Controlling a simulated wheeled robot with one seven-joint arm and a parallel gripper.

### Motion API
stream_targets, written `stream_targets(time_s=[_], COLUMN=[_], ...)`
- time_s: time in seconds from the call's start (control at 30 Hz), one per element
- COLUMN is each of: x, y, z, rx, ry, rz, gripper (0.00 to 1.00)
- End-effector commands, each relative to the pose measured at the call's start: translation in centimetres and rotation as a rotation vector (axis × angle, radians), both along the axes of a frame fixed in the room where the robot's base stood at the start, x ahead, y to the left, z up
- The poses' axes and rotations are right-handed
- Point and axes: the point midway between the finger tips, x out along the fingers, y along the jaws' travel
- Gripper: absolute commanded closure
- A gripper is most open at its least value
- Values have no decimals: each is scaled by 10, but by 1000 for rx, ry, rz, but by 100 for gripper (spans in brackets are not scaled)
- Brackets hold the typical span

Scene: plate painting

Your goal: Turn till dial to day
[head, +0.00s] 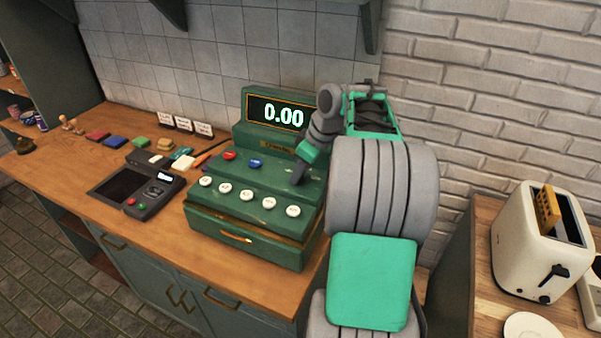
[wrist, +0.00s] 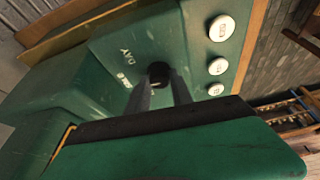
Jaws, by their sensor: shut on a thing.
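The green till (head: 258,194) stands on the wooden counter, its display reading 0.00. My gripper (head: 298,178) reaches down to the right side of the till's sloped top. In the wrist view my gripper (wrist: 160,88) has its two fingers at a small dark round dial (wrist: 158,70) and is shut on it. The word DAY (wrist: 127,54) is printed beside the dial, with another small label (wrist: 124,80) near it that I cannot read. The fingers cover part of the dial, so its pointing direction is unclear.
White round keys (head: 247,195) line the till's front, with a red and a blue key behind. A card terminal (head: 152,190) sits left of the till. A cream toaster (head: 540,245) stands on the right-hand counter.

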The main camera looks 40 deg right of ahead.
Motion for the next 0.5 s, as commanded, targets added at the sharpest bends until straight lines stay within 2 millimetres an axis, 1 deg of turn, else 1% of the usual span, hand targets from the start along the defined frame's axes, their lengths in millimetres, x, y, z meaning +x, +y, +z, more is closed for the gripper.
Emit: stream_targets(time_s=[0.17,0.5], x=[0,0], y=[1,3], z=[-3,-3], rx=[-3,-1], ry=[-5,-5], rz=[-117,-406], gripper=[100,100])
